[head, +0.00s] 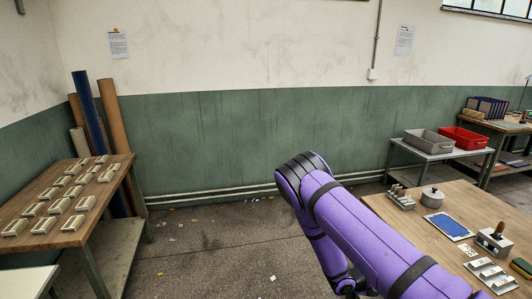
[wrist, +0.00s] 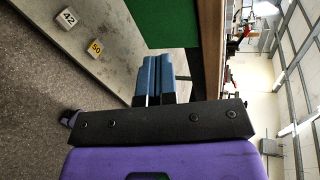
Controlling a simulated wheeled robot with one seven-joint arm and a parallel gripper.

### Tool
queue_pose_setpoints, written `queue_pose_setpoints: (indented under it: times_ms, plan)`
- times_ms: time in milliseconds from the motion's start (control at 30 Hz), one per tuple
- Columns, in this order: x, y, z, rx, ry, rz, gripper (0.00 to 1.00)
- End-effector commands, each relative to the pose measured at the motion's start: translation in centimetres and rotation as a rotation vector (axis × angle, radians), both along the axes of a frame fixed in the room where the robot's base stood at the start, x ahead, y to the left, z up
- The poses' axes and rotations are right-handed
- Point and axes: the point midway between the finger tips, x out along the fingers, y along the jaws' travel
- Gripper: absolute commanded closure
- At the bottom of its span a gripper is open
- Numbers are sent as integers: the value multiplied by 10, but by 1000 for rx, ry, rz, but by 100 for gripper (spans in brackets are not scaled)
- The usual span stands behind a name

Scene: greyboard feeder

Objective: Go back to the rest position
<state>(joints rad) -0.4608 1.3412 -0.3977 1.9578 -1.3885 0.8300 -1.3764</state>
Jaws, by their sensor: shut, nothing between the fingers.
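My gripper (wrist: 156,62) shows in the wrist view as two blue fingers side by side, shut with nothing between them. It is held in the air, and the wrist picture is turned on its side. In the head view my purple arm reaches from the lower right to a bent joint in the middle, over the floor between the tables. My gripper cannot be made out in the head view.
A wooden table (head: 117,171) with several small pale blocks stands at left. Another wooden table (head: 440,222) at right carries a blue panel (head: 449,226) and tools. Grey (head: 428,141) and red (head: 461,138) bins stand behind it. Number tags 42 (wrist: 68,17) and 50 (wrist: 95,48) show in the wrist view.

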Motion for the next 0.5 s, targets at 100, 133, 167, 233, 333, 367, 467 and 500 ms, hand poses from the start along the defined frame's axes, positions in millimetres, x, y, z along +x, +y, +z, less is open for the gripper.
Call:
queue_pose_setpoints:
  times_ms: [100, 133, 167, 233, 333, 367, 467, 500]
  plan:
    - [7, 8, 36, 57, -143, -106, 100]
    - [8, 10, 46, 72, -180, -135, 100]
    - [8, 12, 55, 86, -217, -165, 100]
    - [9, 16, 76, 119, -303, -233, 100]
    - [9, 21, 105, 163, -421, -331, 100]
    - [9, 22, 114, 176, -455, -359, 100]
    - [7, 27, 144, 219, -571, -459, 100]
    - [6, 29, 156, 236, -616, -499, 100]
